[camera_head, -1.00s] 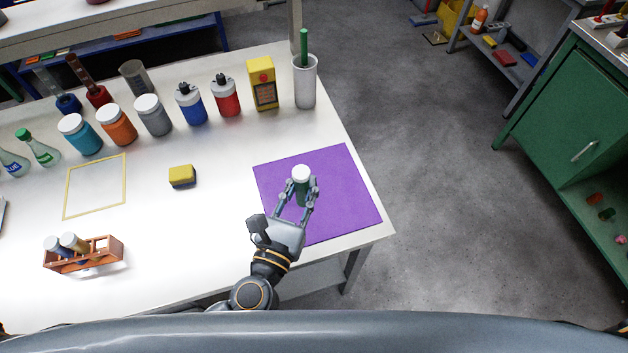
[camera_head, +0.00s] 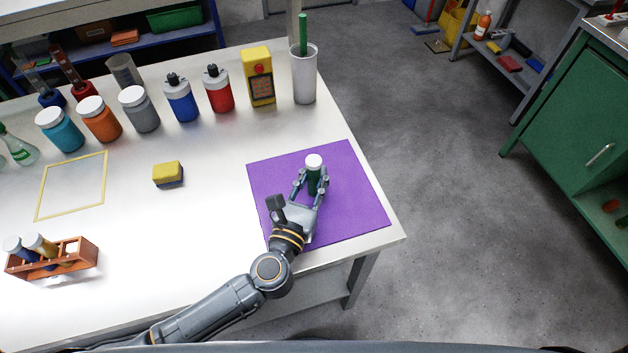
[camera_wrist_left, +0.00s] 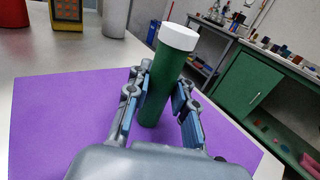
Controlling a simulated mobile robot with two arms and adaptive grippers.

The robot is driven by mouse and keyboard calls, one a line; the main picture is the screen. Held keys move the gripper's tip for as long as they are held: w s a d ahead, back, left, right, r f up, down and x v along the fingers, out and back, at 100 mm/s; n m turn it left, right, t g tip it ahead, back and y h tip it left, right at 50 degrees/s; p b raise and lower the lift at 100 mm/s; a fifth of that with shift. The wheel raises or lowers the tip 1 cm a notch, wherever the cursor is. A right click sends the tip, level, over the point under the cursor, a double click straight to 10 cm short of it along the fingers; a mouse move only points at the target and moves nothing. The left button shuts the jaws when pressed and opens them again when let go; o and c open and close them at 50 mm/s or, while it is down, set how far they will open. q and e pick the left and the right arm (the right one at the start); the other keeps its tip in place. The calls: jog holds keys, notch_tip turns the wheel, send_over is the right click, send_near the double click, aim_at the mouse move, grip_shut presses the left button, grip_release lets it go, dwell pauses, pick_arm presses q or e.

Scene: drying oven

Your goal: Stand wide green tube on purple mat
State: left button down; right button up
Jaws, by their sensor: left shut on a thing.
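The wide green tube (camera_head: 314,177) with a white cap is over the purple mat (camera_head: 356,199). It also shows in the left wrist view (camera_wrist_left: 161,85), where it looks close to upright with a slight tilt. My left gripper (camera_head: 312,184) is shut on the tube, one finger on each side. In the left wrist view, the tube's lower end appears at or just above the mat; I cannot tell whether it touches. My right gripper is not in view.
A wooden rack (camera_head: 60,262) with two capped tubes stands at the left. A yellow sponge (camera_head: 168,173) lies left of the mat. Bottles, a yellow box (camera_head: 259,76) and a white cup (camera_head: 304,78) stand along the back. The mat around the tube is clear.

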pick_arm(q)
jog(key=shift+r, duration=0.1)
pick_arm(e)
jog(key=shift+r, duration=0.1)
pick_arm(q)
jog(key=c, duration=1.1)
grip_release()
jog(key=shift+c, duration=0.2)
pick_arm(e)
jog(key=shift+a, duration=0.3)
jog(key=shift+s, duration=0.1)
pick_arm(q)
jog(key=shift+s, duration=0.3)
jog(key=b+v, duration=0.2)
jog(key=v, duration=0.8)
jog(key=shift+s+a, duration=0.4)
jog(key=shift+s, duration=0.25)
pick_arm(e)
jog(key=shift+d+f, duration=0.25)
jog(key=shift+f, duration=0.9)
